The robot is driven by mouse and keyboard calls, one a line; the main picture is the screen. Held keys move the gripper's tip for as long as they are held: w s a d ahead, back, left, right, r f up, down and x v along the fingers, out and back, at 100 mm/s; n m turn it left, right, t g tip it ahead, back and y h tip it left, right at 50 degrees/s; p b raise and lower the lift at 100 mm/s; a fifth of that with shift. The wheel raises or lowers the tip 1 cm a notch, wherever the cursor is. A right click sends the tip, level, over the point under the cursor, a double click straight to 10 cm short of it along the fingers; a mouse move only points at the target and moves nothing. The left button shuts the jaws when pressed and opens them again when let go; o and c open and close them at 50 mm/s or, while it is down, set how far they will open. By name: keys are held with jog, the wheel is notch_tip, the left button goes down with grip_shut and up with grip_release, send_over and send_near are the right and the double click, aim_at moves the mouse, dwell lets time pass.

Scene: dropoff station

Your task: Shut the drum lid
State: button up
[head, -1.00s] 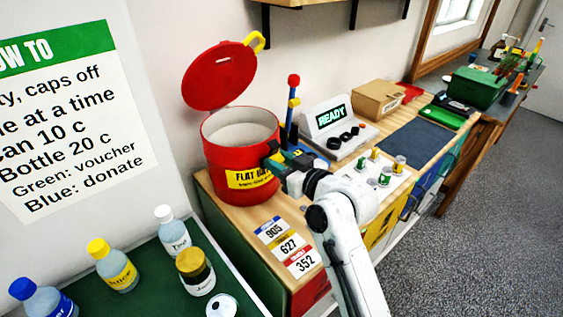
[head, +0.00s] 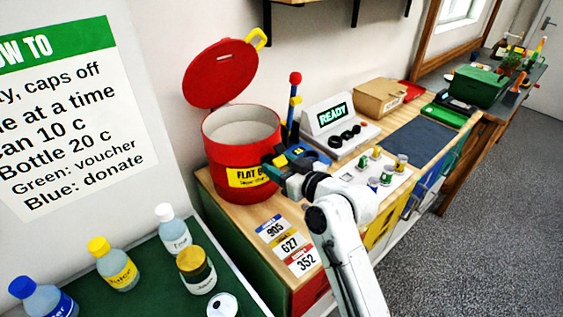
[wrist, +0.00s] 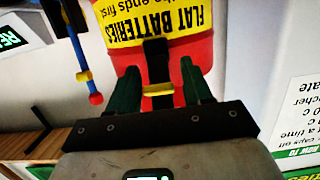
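The red drum (head: 222,155) stands on the wooden counter, with a yellow "FLAT BATTERIES" label that also shows upside down in the wrist view (wrist: 150,22). Its round red lid (head: 220,75) is open, tilted up behind the drum's pale opening. A yellow handle (head: 256,38) sits on the lid's upper right edge. My gripper (head: 275,163) is low beside the drum's right front, below the rim and away from the lid. In the wrist view its two green fingers (wrist: 160,85) are spread apart before the drum. A black bar with a yellow band shows between them; whether they touch it is unclear.
A post with a red ball (head: 295,80) stands right of the drum, close to my gripper. A READY display unit (head: 338,125), small cans (head: 375,170) and a cardboard box (head: 380,98) lie further right. Bottles (head: 115,265) stand at the front left. A shelf (head: 300,2) hangs above.

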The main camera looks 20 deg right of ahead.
jog(key=shift+o, duration=0.7)
jog(key=shift+d+r, duration=0.1)
jog(key=shift+r, duration=0.2)
jog(key=b+v, duration=0.2)
jog(key=v, duration=0.8)
jog(key=shift+s+d, duration=0.15)
jog(key=shift+s, duration=0.25)
jog(key=shift+f, duration=0.15)
